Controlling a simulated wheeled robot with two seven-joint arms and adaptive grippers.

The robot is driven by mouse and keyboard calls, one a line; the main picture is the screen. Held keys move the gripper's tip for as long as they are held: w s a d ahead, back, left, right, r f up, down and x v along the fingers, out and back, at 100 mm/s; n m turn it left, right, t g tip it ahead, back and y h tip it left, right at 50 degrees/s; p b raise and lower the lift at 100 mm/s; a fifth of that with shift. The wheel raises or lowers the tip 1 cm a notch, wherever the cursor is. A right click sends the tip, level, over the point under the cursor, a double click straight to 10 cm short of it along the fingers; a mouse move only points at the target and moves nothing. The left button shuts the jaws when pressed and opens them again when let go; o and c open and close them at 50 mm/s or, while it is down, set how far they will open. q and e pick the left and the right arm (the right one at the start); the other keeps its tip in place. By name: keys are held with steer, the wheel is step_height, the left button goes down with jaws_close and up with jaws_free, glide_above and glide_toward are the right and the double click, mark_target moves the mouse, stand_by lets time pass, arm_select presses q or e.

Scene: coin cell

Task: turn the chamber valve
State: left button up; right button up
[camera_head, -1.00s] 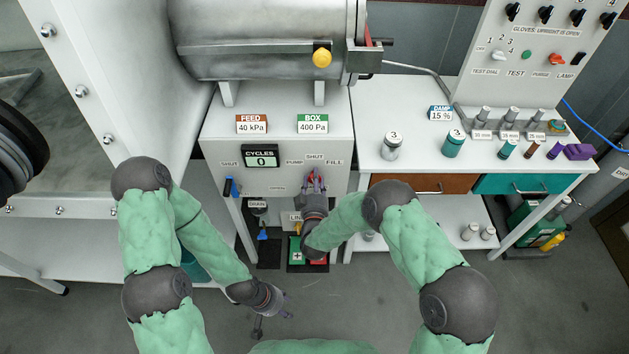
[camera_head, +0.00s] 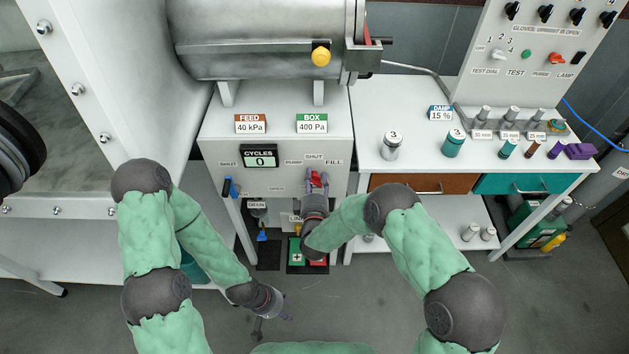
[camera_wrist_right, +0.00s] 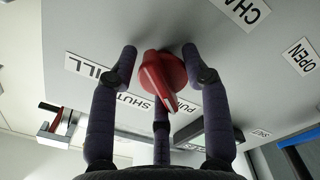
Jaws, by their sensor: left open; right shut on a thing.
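The chamber valve is a red knob (camera_wrist_right: 165,78) with a bar handle on the grey panel, amid the labels FILL, SHUT and PUMP. The bar's near end lies by SHUT and PUMP; I cannot tell exactly which it points at. My right gripper (camera_wrist_right: 160,75) is shut on the knob, its fingers around it. In the head view the right gripper (camera_head: 317,182) is at the panel front and mostly hides the knob. My left gripper (camera_head: 277,303) is open and empty, low over the floor, away from the panel.
A blue-handled valve (camera_head: 229,187) is on the panel's left side. The cycles display (camera_head: 260,156) reads 0, and the box label (camera_head: 312,124) reads 400 Pa. A white bench (camera_head: 400,110) with small canisters stands to the right. Green and red pedals lie on the floor below.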

steer(key=shift+s+a+f+n, duration=0.1)
steer(key=shift+a+n, duration=0.1)
steer(key=shift+n, duration=0.2)
steer(key=o, duration=1.1)
steer(key=shift+c, duration=0.2)
steer(key=shift+a, duration=0.2)
steer(key=shift+d, duration=0.15)
steer(key=shift+s, duration=0.15)
steer(key=s, duration=1.1)
steer(key=shift+s, duration=0.35)
steer(key=shift+f, duration=0.1)
